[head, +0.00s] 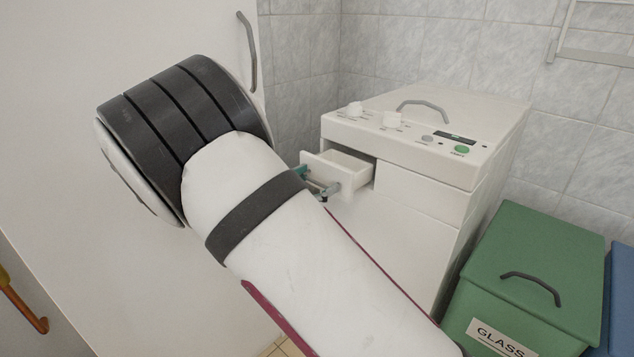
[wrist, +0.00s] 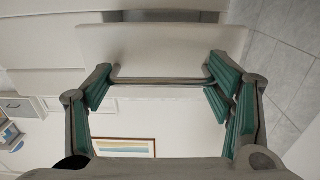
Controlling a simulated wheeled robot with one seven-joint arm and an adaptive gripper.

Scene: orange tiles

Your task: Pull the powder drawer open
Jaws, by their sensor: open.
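The powder drawer (head: 348,165) is a white box at the upper left of the white washing machine's front. In the head view it stands pulled out, with its open top showing. In the wrist view its white front panel (wrist: 165,48) fills the upper middle, with a metal bar handle (wrist: 160,80) across it. My gripper (head: 319,186) is at the drawer's front, partly hidden behind my arm. In the wrist view my gripper (wrist: 162,88) is open, its green pads at either side of the handle bar. I cannot tell whether a pad touches the bar.
The washing machine (head: 425,185) has knobs and a green button on its top panel. A green bin labelled GLASS (head: 535,265) stands at its right, with a blue bin (head: 622,300) beside it. A pale panel with a grey handle (head: 248,50) is at left.

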